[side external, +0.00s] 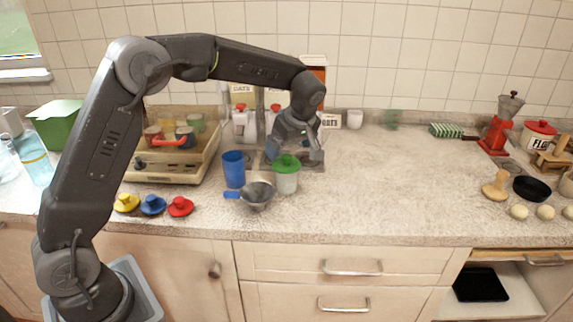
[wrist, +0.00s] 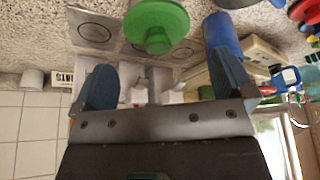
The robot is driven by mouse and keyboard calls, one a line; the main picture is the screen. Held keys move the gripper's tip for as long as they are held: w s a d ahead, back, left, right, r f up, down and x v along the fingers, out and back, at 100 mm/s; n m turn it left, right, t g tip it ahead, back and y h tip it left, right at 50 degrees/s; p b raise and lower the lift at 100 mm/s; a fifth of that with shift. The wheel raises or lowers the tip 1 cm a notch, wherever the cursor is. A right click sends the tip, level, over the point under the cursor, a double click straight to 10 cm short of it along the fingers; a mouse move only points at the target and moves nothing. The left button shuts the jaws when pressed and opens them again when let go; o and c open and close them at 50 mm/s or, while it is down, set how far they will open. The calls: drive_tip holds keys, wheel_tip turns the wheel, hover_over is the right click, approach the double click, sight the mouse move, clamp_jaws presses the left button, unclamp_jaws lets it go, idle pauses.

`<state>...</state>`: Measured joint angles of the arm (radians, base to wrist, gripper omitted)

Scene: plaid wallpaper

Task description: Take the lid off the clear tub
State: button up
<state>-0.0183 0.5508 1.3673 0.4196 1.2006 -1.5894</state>
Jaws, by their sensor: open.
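The clear tub (side external: 286,184) stands upright on the counter with a green lid (side external: 286,163) on top. The lid has a raised knob in its middle. In the wrist view the green lid (wrist: 157,25) is at the top, beyond my fingertips and between their lines. My gripper (side external: 301,150) is just behind and above the tub in the side view, close to the lid. In the wrist view my gripper (wrist: 163,75) has its two blue fingers wide apart with nothing between them. The tub's body is largely hidden under the lid in the wrist view.
A blue cup (side external: 234,169) stands close left of the tub, and a metal sieve (side external: 257,195) lies in front. Dispensers (side external: 243,124) stand behind. Yellow, blue and red lids (side external: 181,207) lie front left. The counter to the right (side external: 400,190) is clear.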

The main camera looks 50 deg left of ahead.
sight(287, 156)
drive_tip(key=x, duration=0.5)
drive_tip(key=shift+w+f, duration=0.1)
drive_tip(key=shift+w, duration=0.05)
drive_tip(key=c, duration=0.8)
